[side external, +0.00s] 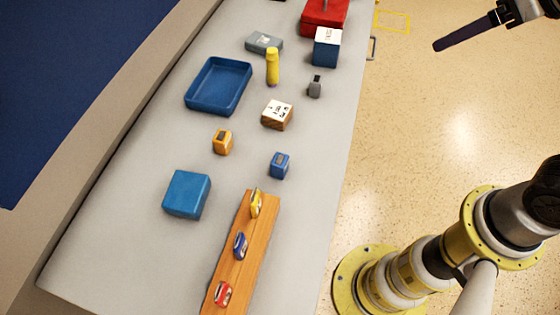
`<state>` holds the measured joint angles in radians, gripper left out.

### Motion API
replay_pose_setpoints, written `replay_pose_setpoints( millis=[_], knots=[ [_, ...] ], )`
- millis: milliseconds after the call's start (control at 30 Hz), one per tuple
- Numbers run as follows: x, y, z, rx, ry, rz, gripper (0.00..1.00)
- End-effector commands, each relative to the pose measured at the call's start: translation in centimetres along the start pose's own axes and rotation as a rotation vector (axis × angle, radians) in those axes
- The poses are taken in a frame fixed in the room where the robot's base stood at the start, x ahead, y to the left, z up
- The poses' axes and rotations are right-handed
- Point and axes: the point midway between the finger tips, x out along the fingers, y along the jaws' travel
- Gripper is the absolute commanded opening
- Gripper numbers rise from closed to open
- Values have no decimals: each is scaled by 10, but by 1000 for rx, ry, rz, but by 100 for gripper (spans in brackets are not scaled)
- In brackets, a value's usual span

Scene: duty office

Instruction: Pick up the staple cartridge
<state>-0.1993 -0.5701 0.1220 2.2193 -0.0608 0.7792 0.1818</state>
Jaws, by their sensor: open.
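I cannot tell for certain which item is the staple cartridge. Small candidates on the grey table are an orange block with a dark top (222,142), a similar blue block (280,165) and a small dark grey piece (315,87). My gripper (466,31) is partly in view at the top right, with one long dark finger showing; the rest is cut off by the frame edge. It is off to the right of the table, over the floor in the picture, apart from every object, and nothing shows in it.
A blue tray (189,98), grey box (264,42), yellow cylinder (272,68), white-topped block (277,114) and blue box (187,194) stand on the table (120,220). A red box (322,17) and blue-white box (327,48) stand at the back. A wooden rack (225,275) holds yellow, blue and red pieces.

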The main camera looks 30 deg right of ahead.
Motion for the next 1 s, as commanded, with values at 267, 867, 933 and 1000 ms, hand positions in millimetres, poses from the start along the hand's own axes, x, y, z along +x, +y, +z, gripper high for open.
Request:
replay_pose_setpoints(
  millis=[267,867,933,1000],
  knots=[
    [56,-130,-35,-263,-79,-156,75],
    [109,-255,42,-582,-212,-262,75],
    [122,-258,46,-581,-212,-261,75],
    [135,-260,49,-580,-211,-262,75]
  ],
)
